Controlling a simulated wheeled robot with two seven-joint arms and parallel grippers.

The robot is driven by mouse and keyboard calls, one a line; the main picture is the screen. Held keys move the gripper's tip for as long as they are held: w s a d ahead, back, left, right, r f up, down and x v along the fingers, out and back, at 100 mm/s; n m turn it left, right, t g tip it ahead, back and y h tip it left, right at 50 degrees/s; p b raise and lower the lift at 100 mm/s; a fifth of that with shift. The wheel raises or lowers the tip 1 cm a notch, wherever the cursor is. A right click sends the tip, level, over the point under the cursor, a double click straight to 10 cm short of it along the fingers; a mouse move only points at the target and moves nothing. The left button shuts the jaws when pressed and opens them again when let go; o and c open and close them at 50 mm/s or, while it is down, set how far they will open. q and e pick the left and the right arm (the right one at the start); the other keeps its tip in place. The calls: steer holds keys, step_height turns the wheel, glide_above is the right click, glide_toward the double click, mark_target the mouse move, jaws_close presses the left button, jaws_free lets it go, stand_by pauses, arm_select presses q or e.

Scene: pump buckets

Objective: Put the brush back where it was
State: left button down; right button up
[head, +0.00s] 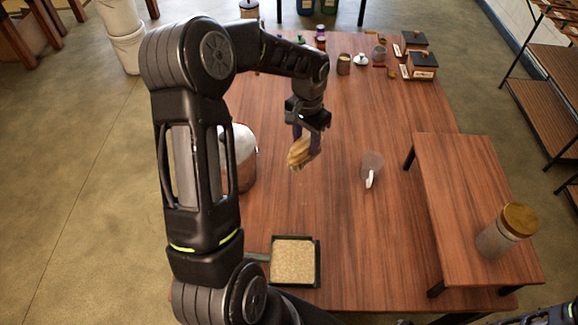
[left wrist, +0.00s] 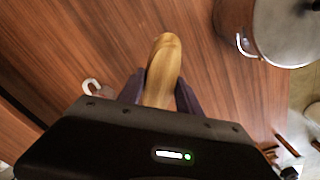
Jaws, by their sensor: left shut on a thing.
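The brush shows as a light wooden, rounded piece (head: 298,153) in the head view, hanging above the middle of the table. In the left wrist view its wooden body (left wrist: 164,62) sticks out between the dark fingers. My left gripper (head: 306,146) is shut on it; the fingers also show in the left wrist view (left wrist: 165,92). The bristles are not clear. A dark square tray (head: 318,265) with a tan, grainy surface lies on the near part of the table. My right gripper's fingers are out of view.
A metal pot (head: 240,160) stands left, partly behind my left arm. A clear cup with a white handle (head: 370,178) is right of the brush. A raised wooden stand (head: 450,185) bears a gold-lidded jar (head: 497,238). Small jars and boxes (head: 422,62) fill the far end.

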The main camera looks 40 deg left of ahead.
mark_target(305, 156)
arm_select(q)
steer(key=shift+s+d+r+m, duration=0.1)
steer(key=shift+s+d+m, duration=0.15)
steer(key=shift+m, duration=0.15)
steer(key=shift+w+a, duration=0.1)
steer(key=shift+f, duration=0.2)
step_height(305, 156, down, 5)
steer(key=b, duration=0.4)
steer(key=shift+f, duration=0.55)
